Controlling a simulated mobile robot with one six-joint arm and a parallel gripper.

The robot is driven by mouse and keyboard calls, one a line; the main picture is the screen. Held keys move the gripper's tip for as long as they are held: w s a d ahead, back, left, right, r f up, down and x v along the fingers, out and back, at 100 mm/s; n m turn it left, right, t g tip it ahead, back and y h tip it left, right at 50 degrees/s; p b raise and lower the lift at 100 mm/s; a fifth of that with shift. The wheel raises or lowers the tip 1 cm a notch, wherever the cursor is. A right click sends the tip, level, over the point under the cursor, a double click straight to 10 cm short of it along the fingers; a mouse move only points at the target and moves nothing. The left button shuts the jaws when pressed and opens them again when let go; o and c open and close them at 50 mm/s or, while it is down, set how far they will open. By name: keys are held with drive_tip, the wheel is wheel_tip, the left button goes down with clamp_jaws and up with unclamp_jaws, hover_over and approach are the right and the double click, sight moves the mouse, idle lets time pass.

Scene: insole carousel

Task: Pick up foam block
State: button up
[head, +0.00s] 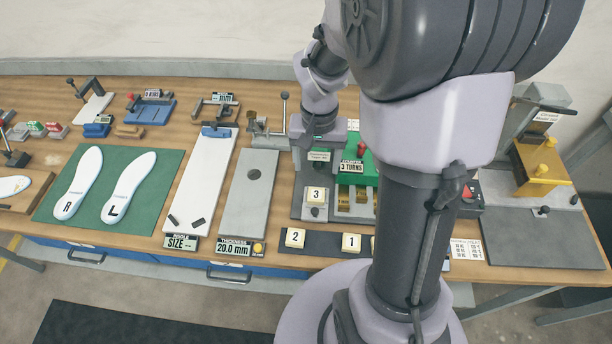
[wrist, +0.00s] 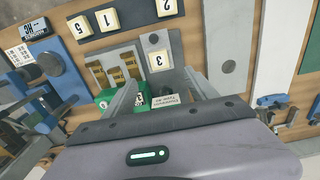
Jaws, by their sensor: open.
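No block is plainly marked as foam; the likeliest candidates are the small cream numbered blocks. Block 3 (head: 316,195) sits on a grey fixture and also shows in the wrist view (wrist: 158,61), just beyond my fingertips. Block 2 (head: 295,238) and block 1 (head: 351,243) sit on a dark strip at the bench's front. The wrist view also shows block 5 (wrist: 81,27) on that strip. My gripper (wrist: 158,84) is open, its two grey fingers apart with no block held between them. In the head view my arm hides part of the strip and fixture.
Beside block 3 are slots with brass pieces (wrist: 131,66) and a green part (wrist: 107,97). A yellow-topped press (head: 543,166) stands right.

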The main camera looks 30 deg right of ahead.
drive_tip(key=b, duration=0.2)
hover_over(316, 194)
drive_tip(key=f, duration=0.7)
drive_tip(key=shift+a+f, duration=0.25)
drive_tip(key=f+b, duration=0.1)
drive_tip(key=f, duration=0.1)
drive_tip(key=f+b, duration=0.1)
drive_tip(key=f, duration=0.1)
drive_tip(key=f+b, duration=0.1)
drive_tip(key=f, duration=0.1)
drive_tip(key=shift+d, duration=0.25)
drive_tip(key=shift+r, duration=0.15)
drive_tip(key=shift+c, duration=0.8)
clamp_jaws()
